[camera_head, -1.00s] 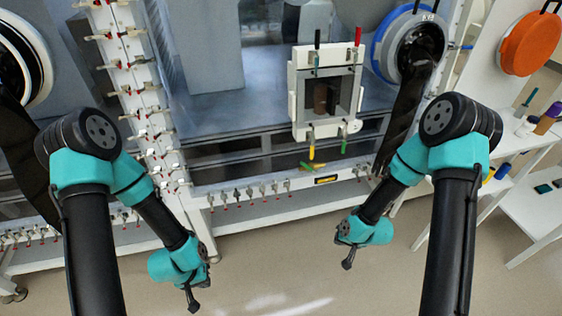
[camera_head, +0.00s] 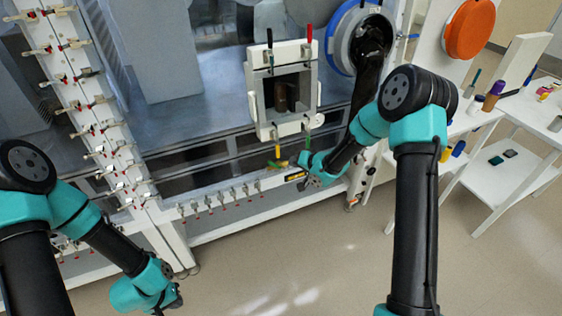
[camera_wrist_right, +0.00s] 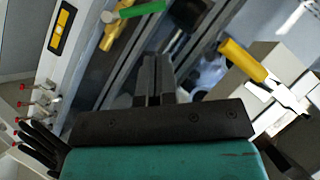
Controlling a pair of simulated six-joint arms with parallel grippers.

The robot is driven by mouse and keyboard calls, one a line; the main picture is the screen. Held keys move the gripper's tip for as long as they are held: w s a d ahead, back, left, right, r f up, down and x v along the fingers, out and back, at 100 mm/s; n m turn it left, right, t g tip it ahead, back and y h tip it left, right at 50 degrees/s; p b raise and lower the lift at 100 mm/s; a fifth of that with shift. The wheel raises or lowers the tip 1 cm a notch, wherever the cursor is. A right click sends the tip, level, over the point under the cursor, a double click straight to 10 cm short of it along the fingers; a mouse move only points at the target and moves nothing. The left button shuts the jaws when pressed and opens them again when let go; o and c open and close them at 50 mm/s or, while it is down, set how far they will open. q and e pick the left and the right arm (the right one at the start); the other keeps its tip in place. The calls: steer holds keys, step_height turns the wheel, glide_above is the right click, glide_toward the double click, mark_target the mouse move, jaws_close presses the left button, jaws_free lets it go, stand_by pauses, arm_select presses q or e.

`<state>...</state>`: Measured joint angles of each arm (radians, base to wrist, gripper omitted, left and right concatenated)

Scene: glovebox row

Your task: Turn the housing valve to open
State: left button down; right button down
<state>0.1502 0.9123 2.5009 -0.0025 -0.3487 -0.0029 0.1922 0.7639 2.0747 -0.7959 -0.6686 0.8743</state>
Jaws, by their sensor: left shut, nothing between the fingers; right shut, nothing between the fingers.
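A green-handled lever (camera_wrist_right: 140,10) and a yellowish one (camera_wrist_right: 118,30) sit close together on the housing's lower rail in the right wrist view. They look like the valve handles; their turn position is unclear. In the head view they show small (camera_head: 275,164), below the square hatch. My right gripper (camera_wrist_right: 157,62) is shut and empty, apart from the levers, which lie up and left of it in the wrist view. In the head view its fingers are largely hidden by my wrist, just right of the levers. My left gripper (camera_head: 162,310) is shut and empty at the lower left, away from the housing.
The square hatch (camera_head: 254,88) has clamps with black, red, yellow and green handles. A yellow label (camera_wrist_right: 62,30) is beside the levers. Small red-tipped taps (camera_head: 220,201) line the rail. A blue-ringed glove port (camera_head: 337,38) is right of the hatch. Open floor lies in front.

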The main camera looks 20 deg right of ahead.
steer(key=x, duration=0.9)
steer(key=shift+w+a+f, duration=0.2)
steer(key=shift+w+f, duration=0.05)
steer(key=shift+f, duration=0.05)
steer(key=shift+a+f, duration=0.2)
steer(key=shift+a, duration=0.25)
steer(key=shift+s, duration=0.1)
steer(key=v, duration=1)
steer(key=shift+a+r, duration=0.2)
